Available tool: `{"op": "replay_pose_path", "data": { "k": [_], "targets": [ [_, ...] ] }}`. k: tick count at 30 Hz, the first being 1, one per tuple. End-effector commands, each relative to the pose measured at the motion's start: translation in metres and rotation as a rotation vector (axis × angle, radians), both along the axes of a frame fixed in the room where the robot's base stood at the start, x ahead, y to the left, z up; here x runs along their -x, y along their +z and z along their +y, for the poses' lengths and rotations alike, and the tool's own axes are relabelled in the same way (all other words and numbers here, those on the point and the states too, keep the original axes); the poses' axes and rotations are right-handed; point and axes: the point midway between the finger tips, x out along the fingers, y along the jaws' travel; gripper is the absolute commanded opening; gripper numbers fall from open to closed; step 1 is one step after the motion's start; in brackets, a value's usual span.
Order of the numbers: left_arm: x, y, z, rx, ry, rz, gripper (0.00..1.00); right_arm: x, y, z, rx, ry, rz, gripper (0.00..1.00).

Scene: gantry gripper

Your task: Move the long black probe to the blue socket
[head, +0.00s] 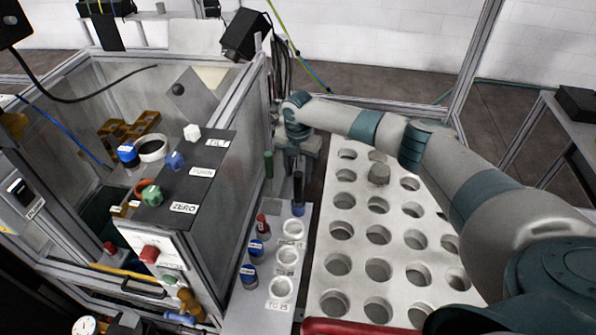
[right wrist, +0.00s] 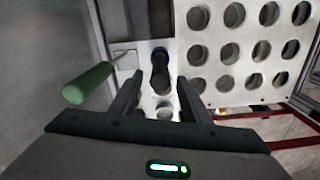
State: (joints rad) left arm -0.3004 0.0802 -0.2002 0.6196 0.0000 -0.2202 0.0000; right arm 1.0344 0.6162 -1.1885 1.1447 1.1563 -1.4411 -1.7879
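A long black probe (head: 298,186) stands upright on the narrow white strip, with a blue collar or socket (head: 298,209) around its foot. In the right wrist view the dark probe (right wrist: 160,62) shows between and beyond my fingers. My right gripper (head: 297,160) is above the probe, pointing down. In the right wrist view its two fingers (right wrist: 158,88) are apart, with nothing clearly gripped. I cannot tell how far the fingertips are from the probe. Two more blue pieces (head: 256,248) stand lower on the strip's left edge. My left gripper is not in view.
A green rod (head: 268,164) stands left of the probe, close to my right gripper. White rings (head: 287,257) line the strip. A white plate with many holes (head: 357,240) lies to the right, under my right arm. A framed enclosure with a black button panel (head: 190,175) stands left.

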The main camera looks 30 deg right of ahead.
Motion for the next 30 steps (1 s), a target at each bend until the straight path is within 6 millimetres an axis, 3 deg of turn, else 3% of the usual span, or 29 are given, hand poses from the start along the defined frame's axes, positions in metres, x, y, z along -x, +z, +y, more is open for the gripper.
{"op": "replay_pose_path", "data": {
  "k": [14, 30],
  "targets": [
    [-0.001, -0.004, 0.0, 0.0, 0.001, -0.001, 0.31, -0.001, 0.013, -0.001, 0.0, 0.0, -0.002, 0.43],
    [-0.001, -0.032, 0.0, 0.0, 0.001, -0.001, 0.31, -0.001, 0.099, 0.0, 0.0, 0.001, -0.003, 0.43]
  ]
}}
